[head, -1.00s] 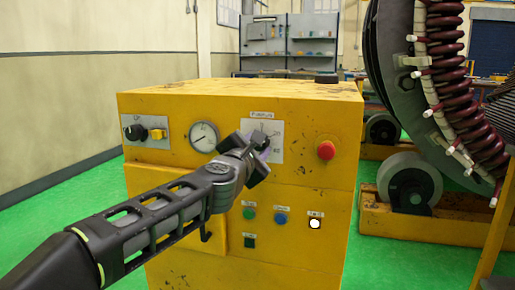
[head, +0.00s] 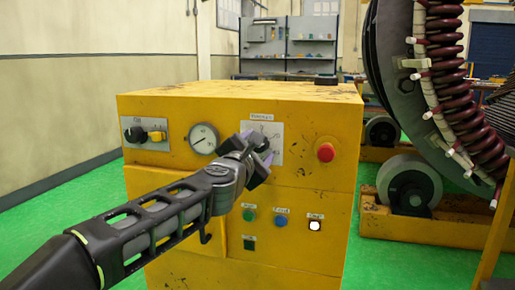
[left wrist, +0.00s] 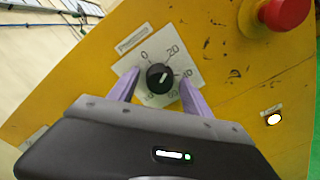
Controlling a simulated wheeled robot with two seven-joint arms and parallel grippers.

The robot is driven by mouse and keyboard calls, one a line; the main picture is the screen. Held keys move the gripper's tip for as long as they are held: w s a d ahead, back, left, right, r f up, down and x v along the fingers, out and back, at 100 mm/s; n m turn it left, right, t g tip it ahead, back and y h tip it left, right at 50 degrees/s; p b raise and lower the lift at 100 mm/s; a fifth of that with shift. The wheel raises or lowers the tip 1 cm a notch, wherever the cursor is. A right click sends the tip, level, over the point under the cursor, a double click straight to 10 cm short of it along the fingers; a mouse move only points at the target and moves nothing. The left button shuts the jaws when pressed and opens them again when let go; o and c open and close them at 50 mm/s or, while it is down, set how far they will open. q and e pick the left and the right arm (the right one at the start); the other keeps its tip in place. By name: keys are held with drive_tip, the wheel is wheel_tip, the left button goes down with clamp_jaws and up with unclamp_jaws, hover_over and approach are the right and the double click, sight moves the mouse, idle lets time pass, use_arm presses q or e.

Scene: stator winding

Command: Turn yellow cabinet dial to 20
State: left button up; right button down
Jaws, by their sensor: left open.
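The yellow cabinet (head: 240,100) stands ahead of me. Its dial is a round black knob (left wrist: 159,77) on a white scale plate (left wrist: 150,55), marked 0, 20, 40 and further numbers partly hidden by the fingers. The knob's pale pointer mark slants up and right, roughly toward the 20; its exact reading is hard to tell. My left gripper (left wrist: 160,72) is open, with one purple finger on each side of the knob and gaps still visible. In the head view the left gripper (head: 260,150) covers most of the dial, beside its plate (head: 277,136). My right gripper is not in view.
A red push button (head: 326,153) sits right of the dial plate. A round gauge (head: 203,138) and a switch panel (head: 146,134) are to the left. Green, blue and white lit buttons (head: 315,225) are below. A large coil machine (head: 410,80) stands at right.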

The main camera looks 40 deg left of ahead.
use_arm(q)
drive_tip(key=p+v, duration=0.2)
drive_tip(key=v, duration=0.5)
drive_tip(key=shift+s, duration=0.4)
drive_tip(key=shift+d, duration=0.1)
